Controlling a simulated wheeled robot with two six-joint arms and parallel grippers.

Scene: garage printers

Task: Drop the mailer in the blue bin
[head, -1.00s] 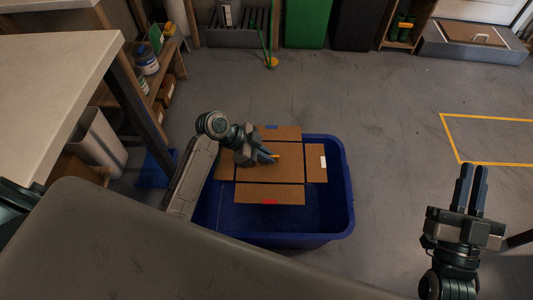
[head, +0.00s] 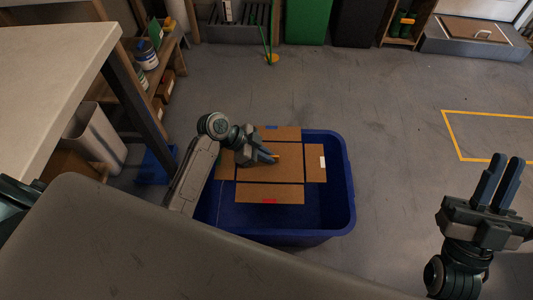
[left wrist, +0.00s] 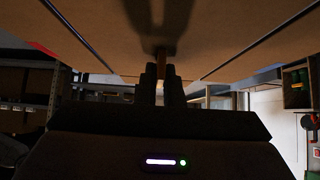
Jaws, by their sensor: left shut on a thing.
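The mailer (head: 270,169) is a flat brown cardboard piece with folded-out flaps and small blue, white and red marks. In the head view it lies level over the blue bin (head: 315,228), covering part of its opening; its height above the bin is hard to tell. My left gripper (head: 274,158) is shut on a small tab at the mailer's middle. In the left wrist view the mailer (left wrist: 215,30) spreads above the fingers (left wrist: 162,80). My right gripper (head: 505,168) is empty, with its fingers apart, off to the right.
A light table (head: 50,65) stands at the left, with a wooden shelf (head: 165,75) and a grey waste bin (head: 95,135) beside it. Green (head: 306,22) and dark (head: 357,22) bins stand at the back. The floor right of the blue bin is clear.

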